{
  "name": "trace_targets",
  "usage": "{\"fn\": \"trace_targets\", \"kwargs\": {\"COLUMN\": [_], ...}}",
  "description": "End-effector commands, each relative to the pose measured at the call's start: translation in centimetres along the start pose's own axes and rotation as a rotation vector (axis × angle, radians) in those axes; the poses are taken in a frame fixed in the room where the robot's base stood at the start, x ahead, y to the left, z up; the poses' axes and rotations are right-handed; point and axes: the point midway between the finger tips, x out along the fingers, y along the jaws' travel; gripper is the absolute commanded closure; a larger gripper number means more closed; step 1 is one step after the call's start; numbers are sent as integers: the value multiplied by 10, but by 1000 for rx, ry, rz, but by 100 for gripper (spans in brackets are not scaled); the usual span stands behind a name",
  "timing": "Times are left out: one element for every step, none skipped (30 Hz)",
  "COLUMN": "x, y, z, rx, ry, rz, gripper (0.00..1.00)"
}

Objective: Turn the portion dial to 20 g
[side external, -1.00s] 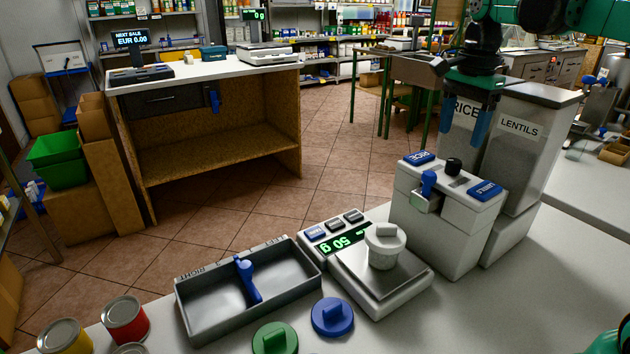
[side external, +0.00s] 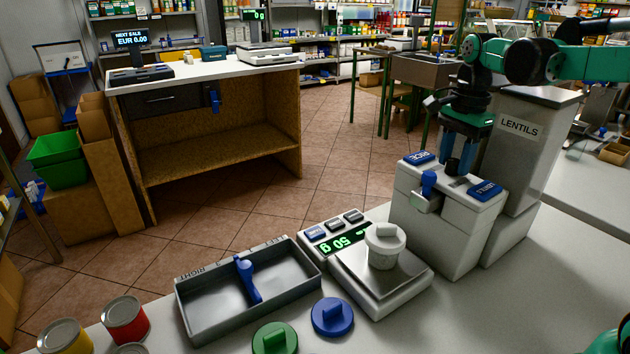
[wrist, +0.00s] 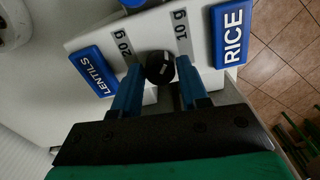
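The portion dial (side external: 452,166) is a small black knob on top of the white dispenser (side external: 425,226). In the wrist view the dial (wrist: 160,67) lies between the labels 20 g (wrist: 123,45) on the left and 10 g (wrist: 181,26) on the right. I cannot tell which one it points to. My gripper (side external: 459,158) is just above the dispenser top at the dial. In the wrist view its blue fingers (wrist: 159,66) are apart, one on each side of the dial; contact is not clear.
Blue RICE (side external: 419,158) and LENTILS (side external: 485,190) plates flank the dial. A blue lever (side external: 428,183) is on the dispenser front. The LENTILS bin (side external: 518,145) stands behind. A scale (side external: 405,296) with a white lidded cup (side external: 384,250) and a grey tray (side external: 190,312) stand left.

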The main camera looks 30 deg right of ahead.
Motion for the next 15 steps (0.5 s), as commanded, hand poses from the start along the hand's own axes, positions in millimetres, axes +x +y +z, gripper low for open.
{"fn": "trace_targets", "kwargs": {"x": [0, 0, 0, 0, 0, 0, 0, 0, 0, 0, 0, 0, 0, 0, 0], "y": [0, 0, 0, 0, 0, 0, 0, 0, 0, 0, 0, 0, 0, 0, 0], "z": [0, 0, 0, 0, 0, 0, 0, 0, 0, 0, 0, 0, 0, 0, 0], "rx": [0, 0, 0, 0, 0, 0, 0, -1, -3, -6, -9, -16, -23, -32, -45], "ry": [0, 0, 0, 0, 0, 0, 0, 0, 0, 0, 0, 0, 0, 0, 0], "rz": [0, 0, 0, 0, 0, 0, 0, 0, 0, 0, 0, 0, 0, 0, 0], "gripper": [78, 86, 98, 100, 100, 100, 100, 100, 100, 100, 100, 100, 100, 100, 100]}}
